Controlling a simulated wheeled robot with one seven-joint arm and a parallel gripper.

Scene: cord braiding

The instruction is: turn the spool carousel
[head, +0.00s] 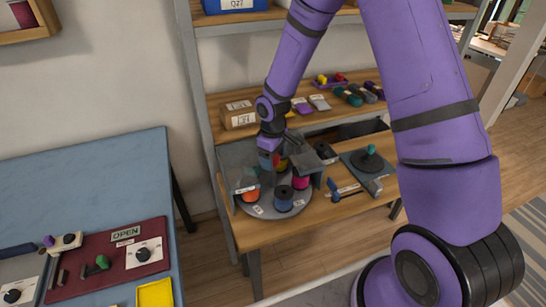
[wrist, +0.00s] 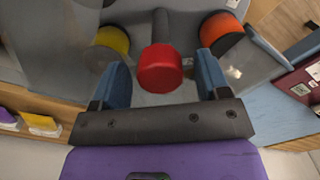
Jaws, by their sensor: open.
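The spool carousel is a round grey turntable (head: 268,209) on the wooden workbench, carrying several spools. In the wrist view an orange spool (wrist: 222,33) and a yellow spool (wrist: 108,46) stand on either side of a red knob (wrist: 160,68) on a dark post. My gripper (wrist: 160,84) is open, with its blue fingers on either side of the red knob. Whether they touch it I cannot tell. In the head view my wrist partly hides the carousel's back.
Grey panels (head: 237,176) stand around the carousel. A grey plate with a dark knob (head: 370,159) and a blue-handled tool (head: 335,190) lie to its right. Shelves behind hold boxes (head: 238,115) and yarn. A blue table (head: 100,190) with a red control panel (head: 108,262) stands left.

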